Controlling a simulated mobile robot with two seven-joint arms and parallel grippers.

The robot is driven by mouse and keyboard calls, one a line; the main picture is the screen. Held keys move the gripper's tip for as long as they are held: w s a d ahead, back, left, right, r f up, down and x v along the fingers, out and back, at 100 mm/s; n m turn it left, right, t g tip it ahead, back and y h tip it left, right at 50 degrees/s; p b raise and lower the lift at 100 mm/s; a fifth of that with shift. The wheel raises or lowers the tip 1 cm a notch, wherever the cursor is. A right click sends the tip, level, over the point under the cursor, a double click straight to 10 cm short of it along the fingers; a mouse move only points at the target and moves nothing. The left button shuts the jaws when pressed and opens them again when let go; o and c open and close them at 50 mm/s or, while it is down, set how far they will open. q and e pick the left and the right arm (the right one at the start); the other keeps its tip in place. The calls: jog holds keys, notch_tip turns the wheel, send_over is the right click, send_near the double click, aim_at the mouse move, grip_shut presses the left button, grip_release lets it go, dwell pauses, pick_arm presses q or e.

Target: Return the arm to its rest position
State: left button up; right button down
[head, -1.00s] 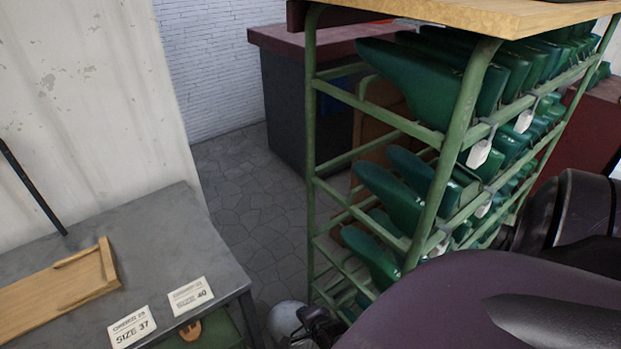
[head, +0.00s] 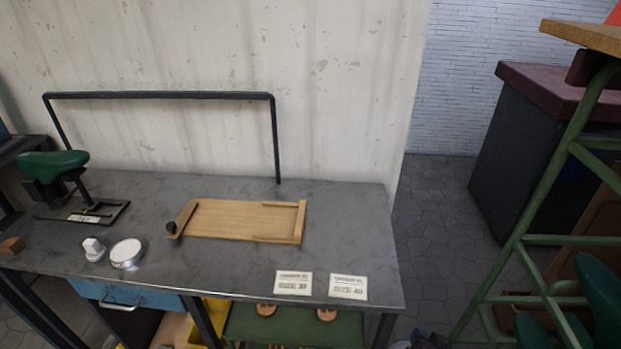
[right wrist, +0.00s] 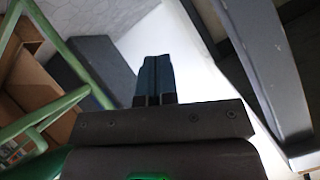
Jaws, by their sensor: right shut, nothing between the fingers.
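My right gripper (right wrist: 155,80) shows in the right wrist view with its two dark fingers closed together and nothing between them. In the head view only a dark bit of it (head: 430,340) shows at the bottom edge, beside the right end of the grey workbench (head: 200,270). Most of the right arm is out of the picture. My left gripper is not in view.
The bench carries a wooden board (head: 235,220), two size cards (head: 293,283), a round white tin (head: 126,253) and a green last (head: 55,165) on a stand. A green rack (head: 535,235) stands at right. Tiled floor (head: 430,210) lies open between them.

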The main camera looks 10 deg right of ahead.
jog(key=s+a+r+n+p, duration=0.35)
jog(key=s+r+n, duration=0.45)
jog(key=s+r, duration=0.45)
jog(key=s+a+r, duration=0.1)
jog(key=s, duration=0.6)
jog(key=shift+s+r+g+y, duration=0.2)
jog(key=shift+g+y, duration=0.1)
jog(key=shift+g, duration=0.1)
jog(key=shift+a, duration=0.1)
